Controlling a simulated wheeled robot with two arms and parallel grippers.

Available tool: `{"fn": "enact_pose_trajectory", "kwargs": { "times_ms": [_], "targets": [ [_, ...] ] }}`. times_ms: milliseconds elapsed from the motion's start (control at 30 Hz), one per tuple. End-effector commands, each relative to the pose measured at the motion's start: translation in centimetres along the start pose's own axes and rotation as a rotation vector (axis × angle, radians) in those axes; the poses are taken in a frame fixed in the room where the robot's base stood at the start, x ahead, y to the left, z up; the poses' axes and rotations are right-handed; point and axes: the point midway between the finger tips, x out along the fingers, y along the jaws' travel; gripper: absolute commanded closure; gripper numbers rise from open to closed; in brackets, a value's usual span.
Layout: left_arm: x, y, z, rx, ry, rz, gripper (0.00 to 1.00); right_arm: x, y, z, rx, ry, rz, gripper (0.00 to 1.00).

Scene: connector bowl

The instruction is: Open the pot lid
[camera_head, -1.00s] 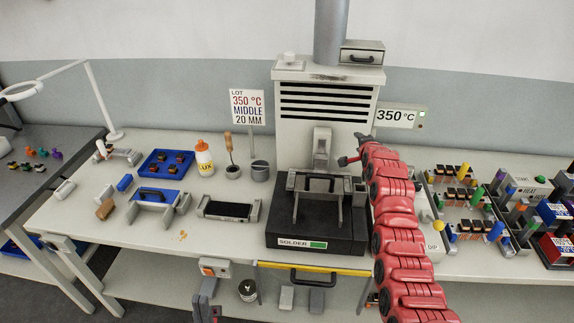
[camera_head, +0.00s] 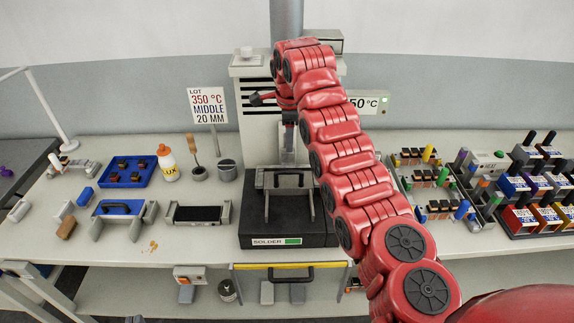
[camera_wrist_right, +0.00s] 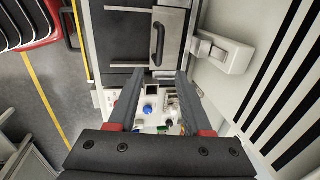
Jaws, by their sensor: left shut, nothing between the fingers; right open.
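The black solder pot (camera_head: 257,229) stands at the middle of the bench, with a grey lid and frame (camera_head: 288,191) on top. The lid has a dark bar handle, which shows as a black handle (camera_wrist_right: 158,43) on grey metal in the right wrist view. My right gripper (camera_head: 272,102) is above the pot, in front of the hood. Its two fingers (camera_wrist_right: 157,100) are spread and empty in the right wrist view, apart from the handle. My left gripper (camera_head: 135,319) shows only as a small tip at the bottom edge, shut and empty.
The vented hood (camera_head: 252,120) rises behind the pot. My red right arm covers the pot's right side and part of the bench. A blue-topped fixture (camera_head: 118,208) and blue tray (camera_head: 143,180) stand left. Several connector blocks (camera_head: 520,220) stand right. A yellow-edged drawer is below.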

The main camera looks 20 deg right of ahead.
Motion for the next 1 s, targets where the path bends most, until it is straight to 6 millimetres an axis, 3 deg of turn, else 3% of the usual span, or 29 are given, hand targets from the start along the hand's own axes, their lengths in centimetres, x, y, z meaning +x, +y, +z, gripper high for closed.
{"fn": "enact_pose_trajectory", "kwargs": {
  "times_ms": [167, 567, 1000],
  "targets": [
    [1.2, -0.1, -0.2, 0.000, 0.000, 0.000, 1.00, 2.4, 0.1, 0.0, 0.001, 0.006, 0.003, 0.50],
    [4.3, -0.2, -0.7, 0.000, 0.000, 0.000, 1.00, 11.1, 0.1, 0.0, -0.004, 0.006, 0.004, 0.50],
    [4.8, -0.2, -0.8, 0.000, 0.000, 0.000, 1.00, 13.6, 0.0, -0.1, -0.002, 0.004, -0.002, 0.50]
  ]
}}
